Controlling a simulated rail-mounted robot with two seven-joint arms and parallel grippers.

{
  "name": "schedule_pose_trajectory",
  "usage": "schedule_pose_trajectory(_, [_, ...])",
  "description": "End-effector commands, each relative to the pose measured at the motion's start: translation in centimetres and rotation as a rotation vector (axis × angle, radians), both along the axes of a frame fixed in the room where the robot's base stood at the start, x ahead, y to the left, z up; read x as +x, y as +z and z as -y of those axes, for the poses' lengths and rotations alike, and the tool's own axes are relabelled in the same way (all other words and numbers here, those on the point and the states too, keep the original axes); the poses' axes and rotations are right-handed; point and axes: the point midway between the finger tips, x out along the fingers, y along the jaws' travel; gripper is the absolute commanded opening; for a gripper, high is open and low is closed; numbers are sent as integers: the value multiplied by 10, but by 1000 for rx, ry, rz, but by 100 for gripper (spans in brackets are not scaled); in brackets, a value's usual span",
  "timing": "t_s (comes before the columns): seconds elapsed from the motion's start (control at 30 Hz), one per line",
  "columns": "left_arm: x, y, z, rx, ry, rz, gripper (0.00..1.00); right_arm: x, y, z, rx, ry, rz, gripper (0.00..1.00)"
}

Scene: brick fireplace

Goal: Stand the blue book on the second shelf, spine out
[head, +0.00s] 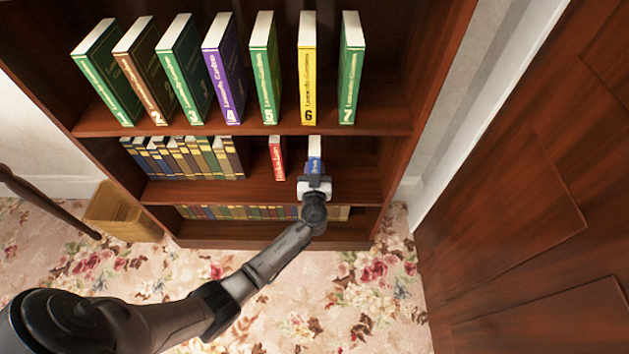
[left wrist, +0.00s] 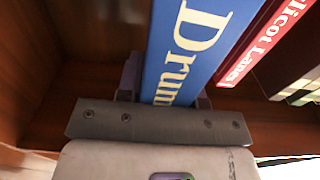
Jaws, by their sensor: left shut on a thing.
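The blue book (head: 314,165) is upright at the second shelf (head: 350,180), its blue spine facing out toward me. In the left wrist view the spine of the blue book (left wrist: 188,50) shows large cream letters reading "Drum". My left gripper (head: 314,180) is shut on the book's lower spine part. In the left wrist view the left gripper (left wrist: 160,100) has a finger on each side of the book. Whether the book's base touches the shelf is hidden behind the gripper. My right gripper is not in view.
A red book (head: 277,158) stands left of the blue one, with a gap between; it also shows in the left wrist view (left wrist: 262,45). A row of books (head: 185,158) fills the shelf's left. Numbered volumes stand above. The shelf right of the blue book is clear up to the side panel (head: 415,110).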

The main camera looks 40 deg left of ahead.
Motion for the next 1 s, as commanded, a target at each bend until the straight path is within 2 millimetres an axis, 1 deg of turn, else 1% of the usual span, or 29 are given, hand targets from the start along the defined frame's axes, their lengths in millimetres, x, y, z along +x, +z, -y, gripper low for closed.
schedule_pose_trajectory(0.03, [1, -4, -1, 2, 0, 4, 0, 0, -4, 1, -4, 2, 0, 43])
schedule_pose_trajectory(0.27, [1, -12, -1, 2, 1, 5, 0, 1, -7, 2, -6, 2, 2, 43])
schedule_pose_trajectory(0.37, [1, -22, -1, 3, 0, 4, 0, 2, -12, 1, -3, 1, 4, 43])
schedule_pose_trajectory(0.5, [1, -40, -1, 3, 0, 3, 0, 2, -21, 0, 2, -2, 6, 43])
schedule_pose_trajectory(0.57, [1, -45, -1, 3, 0, 4, 0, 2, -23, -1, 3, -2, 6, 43])
schedule_pose_trajectory(0.83, [1, -45, -1, 2, 0, 5, 0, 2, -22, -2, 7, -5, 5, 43])
schedule_pose_trajectory(1.0, [1, -48, -1, 2, 0, 5, 0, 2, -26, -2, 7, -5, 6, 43])
